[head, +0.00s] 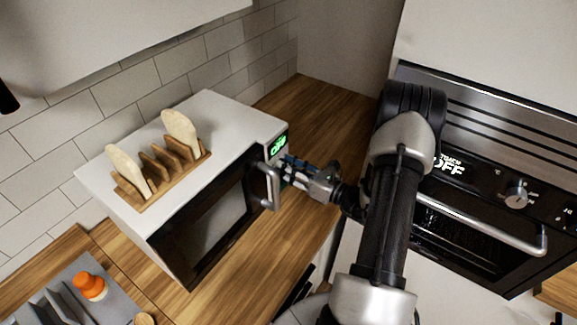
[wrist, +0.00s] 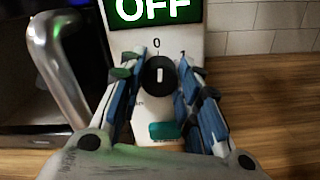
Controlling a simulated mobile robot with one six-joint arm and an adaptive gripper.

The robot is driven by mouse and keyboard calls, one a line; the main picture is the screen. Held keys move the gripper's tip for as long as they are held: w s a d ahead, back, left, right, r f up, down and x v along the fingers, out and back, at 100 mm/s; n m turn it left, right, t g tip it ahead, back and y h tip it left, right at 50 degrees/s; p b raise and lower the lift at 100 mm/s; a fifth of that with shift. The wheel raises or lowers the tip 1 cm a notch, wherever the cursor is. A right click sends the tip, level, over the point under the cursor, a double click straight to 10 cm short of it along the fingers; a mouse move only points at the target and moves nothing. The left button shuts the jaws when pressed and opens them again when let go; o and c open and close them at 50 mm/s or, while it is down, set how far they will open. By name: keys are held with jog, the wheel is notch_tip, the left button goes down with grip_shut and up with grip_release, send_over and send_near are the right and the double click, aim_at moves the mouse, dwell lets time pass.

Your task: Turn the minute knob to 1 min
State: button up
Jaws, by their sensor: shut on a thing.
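The minute knob (wrist: 159,76) is a black round dial with a short white upright mark, on the light control panel of the microwave (head: 205,125). A "0" is printed just above it. The green display (wrist: 155,10) above it reads OFF. My gripper (wrist: 159,84) is shut on the knob, with a blue-and-grey finger on its left and right sides. In the head view my gripper (head: 291,170) is at the right end of the microwave front and hides the knob. Most other scale marks are hidden by the fingers.
The microwave's metal door handle (wrist: 58,65) is close to the left of my gripper. A teal button (wrist: 164,131) sits below the knob. A wooden rack (head: 162,172) with boards stands on the microwave. An oven (head: 490,190) is at the right.

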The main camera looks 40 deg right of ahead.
jog(key=m+p, duration=0.4)
jog(key=m, duration=0.6)
jog(key=shift+p, duration=0.3)
jog(key=shift+f+m, duration=0.1)
jog(key=shift+m, duration=0.2)
jog(key=o, duration=1.1)
jog(key=shift+c, duration=0.2)
jog(key=shift+d, duration=0.1)
jog(key=v, duration=1.2)
